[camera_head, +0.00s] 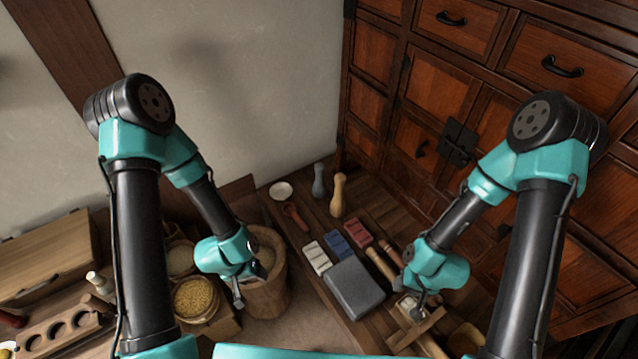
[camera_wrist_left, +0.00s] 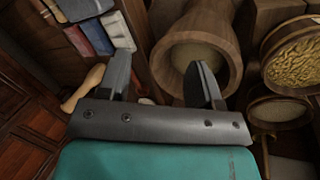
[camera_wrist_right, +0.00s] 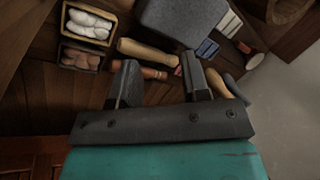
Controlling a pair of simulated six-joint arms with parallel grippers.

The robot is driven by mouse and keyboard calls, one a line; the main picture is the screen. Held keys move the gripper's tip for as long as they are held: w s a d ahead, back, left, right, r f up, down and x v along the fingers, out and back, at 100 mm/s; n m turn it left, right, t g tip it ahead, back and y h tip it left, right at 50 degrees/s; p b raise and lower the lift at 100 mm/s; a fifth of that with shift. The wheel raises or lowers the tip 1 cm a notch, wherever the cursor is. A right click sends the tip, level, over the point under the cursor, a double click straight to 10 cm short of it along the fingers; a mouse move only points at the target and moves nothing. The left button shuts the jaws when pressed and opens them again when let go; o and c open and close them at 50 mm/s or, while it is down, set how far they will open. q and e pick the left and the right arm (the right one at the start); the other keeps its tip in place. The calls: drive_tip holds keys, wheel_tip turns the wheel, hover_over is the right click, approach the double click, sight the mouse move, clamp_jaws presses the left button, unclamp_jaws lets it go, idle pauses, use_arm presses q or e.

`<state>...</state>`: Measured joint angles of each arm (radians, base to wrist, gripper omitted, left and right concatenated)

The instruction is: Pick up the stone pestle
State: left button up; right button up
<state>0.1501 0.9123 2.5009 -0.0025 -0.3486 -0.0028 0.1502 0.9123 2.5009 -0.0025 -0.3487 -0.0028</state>
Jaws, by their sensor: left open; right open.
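The stone pestle (camera_head: 319,181) is grey and stands at the back of the wooden bench, beside a tan wooden pestle (camera_head: 338,196). In the right wrist view the grey pestle (camera_wrist_right: 235,88) is partly hidden beyond my finger. My left gripper (camera_head: 248,287) is open and empty over the front of a wooden mortar (camera_head: 270,297), well short of the pestle. My right gripper (camera_head: 412,303) is open and empty at the bench's right side, near a small divided box (camera_wrist_right: 84,42), also apart from the pestle.
A dark grey slab (camera_head: 354,287) and white, blue and red blocks (camera_head: 317,258) lie between the grippers. A red spoon-like item (camera_head: 296,216) and a white dish (camera_head: 281,191) sit behind. Wooden rollers (camera_wrist_right: 150,52) lie near my right gripper. A drawer cabinet (camera_head: 440,75) stands behind.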

use_arm(q)
drive_tip(key=o, duration=0.3)
use_arm(e)
drive_tip(key=o, duration=0.7)
drive_tip(key=shift+c, duration=0.2)
